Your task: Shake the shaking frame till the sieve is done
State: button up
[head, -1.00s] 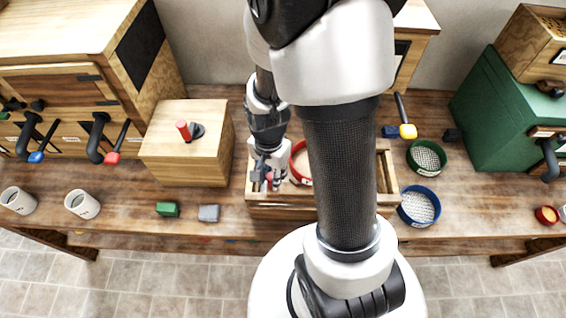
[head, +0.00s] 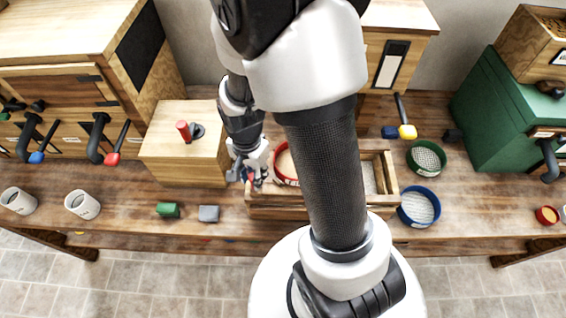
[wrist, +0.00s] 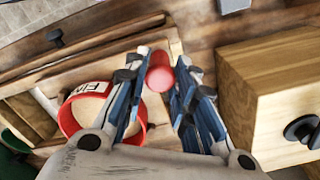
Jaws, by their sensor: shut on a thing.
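The shaking frame (head: 275,205) is an open wooden frame on the bench in the head view. A red-rimmed sieve (head: 281,173) sits in it, with pale material inside. The wrist view shows the sieve (wrist: 70,122) with a white label on its rim, left of my fingers. My gripper (head: 254,180) is at the frame's left end. In the wrist view my gripper (wrist: 160,90) is shut on a red knob (wrist: 159,77) beside the frame's wood. My arm hides part of the frame's middle in the head view.
A wooden box (head: 185,165) with a red peg stands close left of my gripper. A blue sieve (head: 402,214) and a green sieve (head: 410,163) lie to the right.

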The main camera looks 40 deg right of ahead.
jog(key=shift+w+a, duration=0.85)
jog(key=shift+a, duration=0.25)
jog(key=shift+s+d, duration=0.1)
jog(key=s+d, duration=0.1)
jog(key=d, duration=0.1)
jog(key=s+d, duration=0.2)
jog(key=d, duration=0.1)
jog(key=s+d, duration=0.2)
jog(key=shift+s+d, duration=0.25)
jog(key=shift+d, duration=0.1)
jog(key=shift+w+a, duration=0.15)
jog(key=w+a, duration=0.6)
jog(key=a, duration=0.3)
jog(key=shift+w, duration=0.25)
